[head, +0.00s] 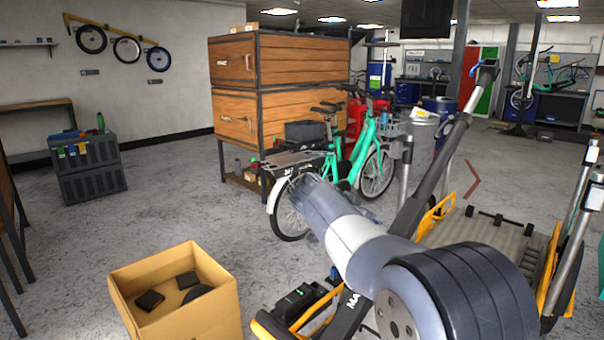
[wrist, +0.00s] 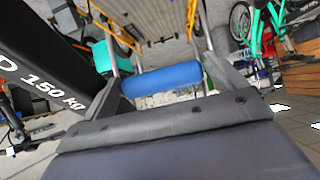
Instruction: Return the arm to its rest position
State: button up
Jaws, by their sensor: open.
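My gripper (wrist: 162,75) is open in the wrist view, with a grey finger on each side and a dark padded body in the foreground. A blue cylinder (wrist: 160,80) shows between the fingers; I cannot tell whether it touches them or lies beyond. In the head view my arm (head: 352,238) reaches from the lower right toward the middle, over the black and yellow cargo bike (head: 430,190). The gripper itself is not clear there. A black beam with white lettering (wrist: 45,80) runs close along the left of the wrist view.
A cardboard box (head: 190,318) with dark items stands at the front left. A teal bike (head: 345,150) stands behind my arm, beside stacked wooden crates (head: 280,60). A grey crate (head: 88,165) stands at the left. The floor between it and the teal bike is clear.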

jog(key=p+v, duration=0.2)
jog(key=v, duration=1)
jog(key=s+a+f+x, duration=0.1)
jog(key=x, duration=1.6)
jog(key=shift+f+g+y, duration=0.3)
jog(key=shift+g+y, duration=0.1)
